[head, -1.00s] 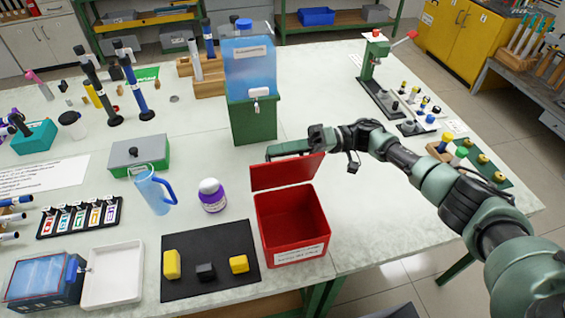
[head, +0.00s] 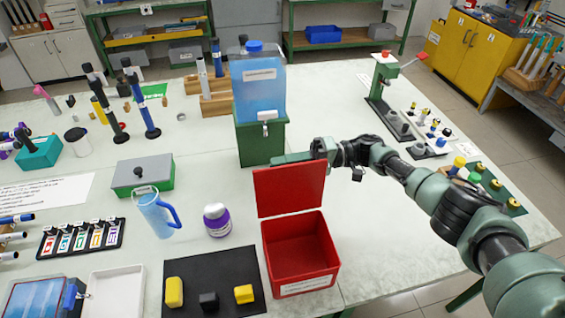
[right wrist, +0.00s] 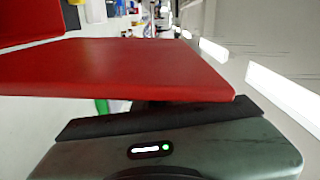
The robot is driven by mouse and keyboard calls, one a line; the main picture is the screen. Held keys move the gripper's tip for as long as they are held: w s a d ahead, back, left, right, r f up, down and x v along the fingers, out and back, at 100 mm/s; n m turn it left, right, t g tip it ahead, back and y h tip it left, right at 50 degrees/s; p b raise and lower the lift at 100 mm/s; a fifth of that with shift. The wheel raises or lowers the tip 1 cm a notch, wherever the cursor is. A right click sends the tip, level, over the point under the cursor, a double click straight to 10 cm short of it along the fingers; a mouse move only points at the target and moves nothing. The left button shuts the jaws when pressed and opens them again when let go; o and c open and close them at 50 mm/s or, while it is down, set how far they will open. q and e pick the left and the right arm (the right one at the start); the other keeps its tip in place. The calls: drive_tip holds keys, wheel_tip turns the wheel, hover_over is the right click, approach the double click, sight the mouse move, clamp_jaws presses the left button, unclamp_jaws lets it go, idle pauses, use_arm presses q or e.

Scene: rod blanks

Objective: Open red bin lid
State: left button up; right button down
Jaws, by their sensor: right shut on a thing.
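The red bin (head: 328,262) stands at the front middle of the table, and its inside is open to view and looks empty. Its red lid (head: 290,188) stands up steeply at the bin's back edge. My right gripper (head: 296,157) is at the lid's upper edge, shut on the lid, with its fingers partly hidden behind it. In the right wrist view the lid (right wrist: 120,68) spans the picture just beyond the gripper's grey-green body. My left gripper is in neither view.
A blue-water dispenser (head: 262,90) on a green stand is close behind the lid. A purple-labelled bottle (head: 217,221) and a black mat (head: 215,275) with yellow and black blocks lie left of the bin. The table to the bin's right is clear.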

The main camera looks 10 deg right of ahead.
drive_tip(key=c, duration=1.5)
unclamp_jaws()
drive_tip(key=shift+d, duration=0.15)
drive_tip(key=shift+d+f+b, duration=0.1)
drive_tip(key=shift+d+b, duration=0.25)
drive_tip(key=d+b, duration=0.3)
drive_tip(key=d, duration=0.4)
drive_tip(key=shift+w, duration=0.1)
drive_tip(key=shift+a, duration=0.1)
